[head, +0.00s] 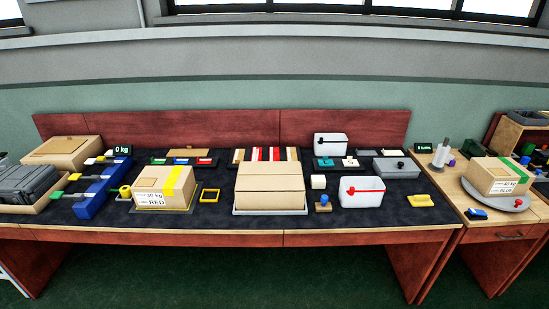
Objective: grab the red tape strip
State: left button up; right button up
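A smaller red piece (204,161) lies to the left, beside a blue and a green one. I cannot tell for sure which of these is the tape strip. Neither of my grippers is in view.
A cardboard box labelled RED (163,186) with a yellow strip stands at left, near a blue rack (98,192). A white bin with a red line (361,191) stands right of the plain box. A side table (465,203) holds a box with a green strip (497,176).

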aim_at(273, 152)
jog(key=u, duration=0.55)
jog(key=i+l+u, duration=0.25)
jog(key=l+u, duration=0.55)
jog(key=l, duration=0.15)
jog(key=i+l+u, duration=0.15)
jog(key=l, duration=0.4)
jog(key=l+u, duration=0.1)
jog(key=l, duration=0.45)
jog(key=i+l, duration=0.1)
jog(key=l, duration=0.95)
jog(key=i+j, duration=0.4)
jog(key=j+u, duration=0.05)
